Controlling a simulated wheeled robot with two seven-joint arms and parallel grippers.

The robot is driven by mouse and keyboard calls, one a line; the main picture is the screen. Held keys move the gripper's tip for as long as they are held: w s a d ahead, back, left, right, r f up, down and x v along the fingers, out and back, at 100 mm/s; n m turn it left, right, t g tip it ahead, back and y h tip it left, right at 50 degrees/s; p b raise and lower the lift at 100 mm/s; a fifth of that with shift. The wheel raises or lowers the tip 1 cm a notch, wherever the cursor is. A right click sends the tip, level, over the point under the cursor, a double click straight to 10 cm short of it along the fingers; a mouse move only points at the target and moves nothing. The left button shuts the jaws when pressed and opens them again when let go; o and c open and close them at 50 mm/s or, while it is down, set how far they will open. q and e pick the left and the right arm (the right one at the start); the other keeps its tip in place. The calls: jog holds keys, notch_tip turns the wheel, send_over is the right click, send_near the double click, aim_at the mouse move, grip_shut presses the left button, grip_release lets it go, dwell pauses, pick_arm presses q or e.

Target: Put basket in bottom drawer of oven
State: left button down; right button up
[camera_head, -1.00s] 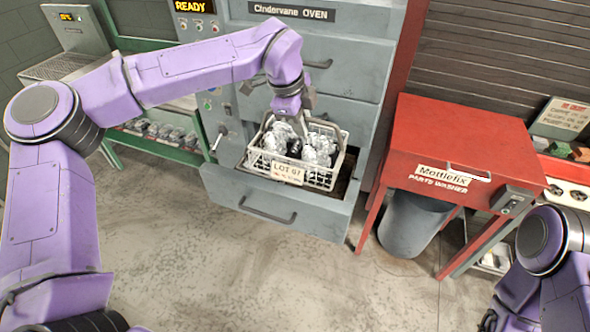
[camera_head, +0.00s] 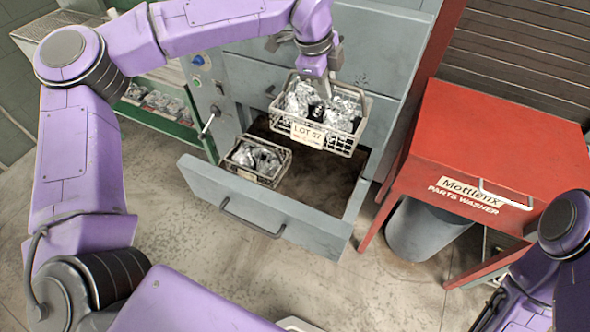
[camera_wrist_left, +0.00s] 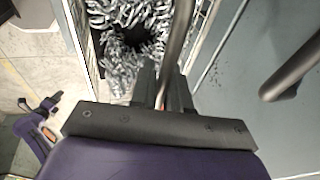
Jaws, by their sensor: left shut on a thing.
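My left gripper (camera_head: 316,72) is shut on the handle of a white wire basket (camera_head: 340,143) with a "LOT" label, filled with silvery crumpled-looking pieces. In the left wrist view, the handle (camera_wrist_left: 180,45) runs between the fingers, with the silvery load beside it. The basket hangs over the right rear part of the open bottom drawer (camera_head: 270,205) of the grey oven (camera_head: 385,50). A second, smaller-looking wire basket (camera_head: 262,178) sits inside the drawer at its left. The drawer floor right of it is bare. My right gripper is out of view.
The closed oven drawers (camera_head: 372,90) stand right behind the hanging basket. A red parts washer (camera_head: 490,140) stands to the right, with a grey bin (camera_head: 425,230) under it. A green shelf rack (camera_head: 150,113) is at the left. The floor in front of the drawer is clear.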

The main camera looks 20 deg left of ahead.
pick_arm(q)
notch_tip(320, 180, down, 34)
jog(key=b, duration=1.7)
jog(key=shift+s+b, duration=0.15)
jog(key=shift+b, duration=0.25)
jog(key=c, duration=1.1)
grip_release()
jog(key=shift+f, duration=0.1)
jog(key=v, duration=1.2)
jog(key=shift+s+b, duration=0.15)
jog(key=shift+b, duration=0.3)
